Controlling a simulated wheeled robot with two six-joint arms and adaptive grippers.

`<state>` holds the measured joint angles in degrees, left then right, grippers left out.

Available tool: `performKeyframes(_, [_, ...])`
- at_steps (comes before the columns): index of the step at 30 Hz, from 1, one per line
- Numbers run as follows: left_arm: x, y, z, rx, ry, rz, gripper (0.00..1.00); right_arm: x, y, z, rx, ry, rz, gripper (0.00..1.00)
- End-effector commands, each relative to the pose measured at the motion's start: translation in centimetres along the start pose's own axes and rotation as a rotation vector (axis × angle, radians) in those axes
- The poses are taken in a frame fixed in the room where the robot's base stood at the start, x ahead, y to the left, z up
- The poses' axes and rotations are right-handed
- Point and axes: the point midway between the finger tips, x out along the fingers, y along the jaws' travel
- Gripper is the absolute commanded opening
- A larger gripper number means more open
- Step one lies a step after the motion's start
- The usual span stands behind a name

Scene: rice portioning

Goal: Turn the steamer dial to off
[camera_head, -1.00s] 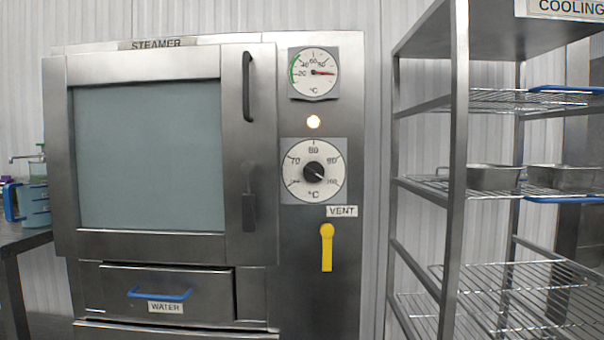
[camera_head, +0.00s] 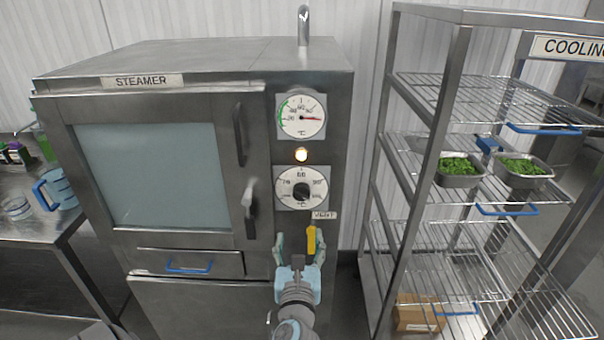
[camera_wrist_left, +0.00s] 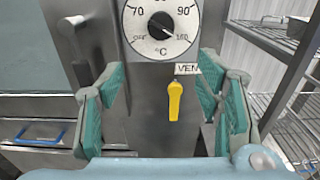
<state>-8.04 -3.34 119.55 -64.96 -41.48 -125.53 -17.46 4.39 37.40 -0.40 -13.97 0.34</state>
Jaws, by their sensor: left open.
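The steamer dial (camera_head: 315,192) is a white round face with a black knob on the steamer's front panel. It also shows in the left wrist view (camera_wrist_left: 161,44), cut off at the top; its knob points lower right, toward the highest mark, with the off mark at lower left. My left gripper (camera_head: 299,246) is below the dial, with its fingers spread, empty and apart from it. In the left wrist view its green-padded fingers (camera_wrist_left: 160,88) stand either side of the panel below the dial. My right gripper is not in view.
The yellow vent lever (camera_head: 311,240) hangs down near my left fingers. The steamer door (camera_head: 165,240) is shut, with its latch (camera_head: 250,205) left of the dial. A lit lamp (camera_head: 301,154) sits above the dial. A cooling rack (camera_head: 436,110) with two pans of greens stands at right.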

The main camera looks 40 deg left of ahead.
Motion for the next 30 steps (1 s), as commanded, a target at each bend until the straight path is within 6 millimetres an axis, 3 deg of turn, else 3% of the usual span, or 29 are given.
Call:
performKeyframes(1, [0.2, -0.1, 1.3, 0.036, -0.013, -0.001, 0.59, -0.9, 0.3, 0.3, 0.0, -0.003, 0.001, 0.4])
performKeyframes(5, [1.6, -0.3, 1.3, 0.069, -0.027, -0.003, 0.59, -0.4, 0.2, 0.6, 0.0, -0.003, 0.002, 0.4])
performKeyframes(18, [12.9, -0.2, 1.2, 0.062, -0.024, 0.0, 0.59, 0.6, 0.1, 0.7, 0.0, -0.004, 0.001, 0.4])
performKeyframes(23, [14.4, -0.2, 1.2, 0.06, -0.021, 0.0, 0.59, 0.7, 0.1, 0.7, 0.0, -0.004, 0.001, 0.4])
performKeyframes(30, [14.6, -0.2, 1.3, 0.06, -0.021, -0.001, 0.59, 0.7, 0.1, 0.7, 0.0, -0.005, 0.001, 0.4])
